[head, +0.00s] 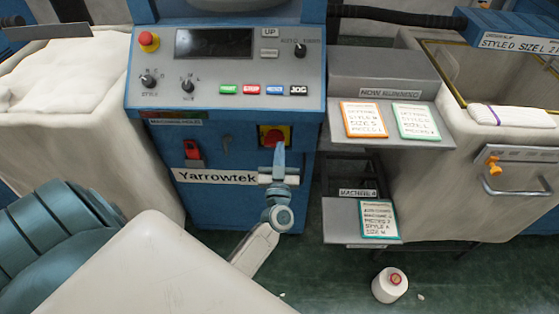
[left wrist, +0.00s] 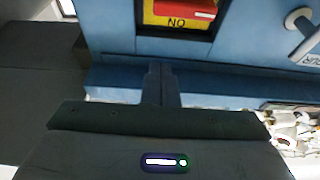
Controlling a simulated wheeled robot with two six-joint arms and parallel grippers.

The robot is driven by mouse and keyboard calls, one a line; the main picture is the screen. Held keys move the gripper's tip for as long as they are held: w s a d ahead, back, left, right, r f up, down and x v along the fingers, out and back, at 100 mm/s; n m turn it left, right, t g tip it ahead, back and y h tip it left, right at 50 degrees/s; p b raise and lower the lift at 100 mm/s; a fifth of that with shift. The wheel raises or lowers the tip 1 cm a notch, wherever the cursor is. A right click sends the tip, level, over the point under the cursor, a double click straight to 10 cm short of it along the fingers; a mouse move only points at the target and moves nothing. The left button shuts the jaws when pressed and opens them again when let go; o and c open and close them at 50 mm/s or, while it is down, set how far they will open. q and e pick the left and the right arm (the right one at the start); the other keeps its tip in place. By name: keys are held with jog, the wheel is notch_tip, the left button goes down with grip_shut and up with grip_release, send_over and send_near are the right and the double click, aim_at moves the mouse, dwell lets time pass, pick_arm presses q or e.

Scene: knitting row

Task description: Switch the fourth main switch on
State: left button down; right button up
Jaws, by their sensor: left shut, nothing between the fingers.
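A blue Yarrowtek machine front (head: 215,205) carries a main switch (head: 270,130) with a red handle on a yellow plate. In the left wrist view the red handle (left wrist: 185,8) shows upside down at the top edge, with the letters ON on the yellow plate (left wrist: 180,21). My left gripper (head: 279,149) is shut and empty just in front of the switch and hides part of it. In the wrist view its fingertips (left wrist: 160,68) sit below the switch's recess, apart from the handle. Whether they touch the machine cannot be told. My right gripper is not in view.
Above is a control panel (head: 225,75) with buttons. A card shelf (head: 340,232) stands right of the machine. A yarn cone (head: 386,288) is on the green floor.

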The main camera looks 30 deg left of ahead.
aim_at(275, 141)
pick_arm(q)
jog(key=w+a+f, duration=0.2)
jog(key=w, duration=0.1)
jog(key=shift+w+f+b, duration=0.25)
jog(key=shift+f+b, duration=0.05)
jog(key=shift+b, duration=0.05)
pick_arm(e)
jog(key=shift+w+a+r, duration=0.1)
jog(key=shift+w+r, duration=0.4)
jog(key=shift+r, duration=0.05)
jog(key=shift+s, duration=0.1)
